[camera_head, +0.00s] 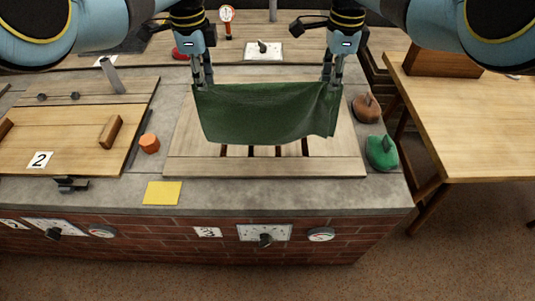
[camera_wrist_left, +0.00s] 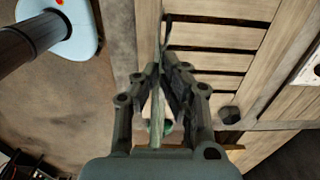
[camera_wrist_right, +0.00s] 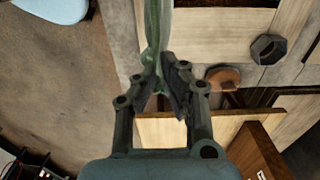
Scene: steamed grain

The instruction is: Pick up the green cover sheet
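The green cover sheet (camera_head: 270,112) hangs spread between my two grippers in the head view, above a slatted wooden board (camera_head: 190,165). Its lower edge sags in front of the dark slots. My left gripper (camera_head: 203,84) is shut on its upper left corner. My right gripper (camera_head: 331,82) is shut on its upper right corner. In the left wrist view the fingers (camera_wrist_left: 163,75) close on the sheet, seen nearly edge-on. In the right wrist view the fingers (camera_wrist_right: 165,72) pinch the sheet (camera_wrist_right: 153,35), a thin green strip. The sheet hides part of the slots.
A wooden table (camera_head: 480,130) stands at right.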

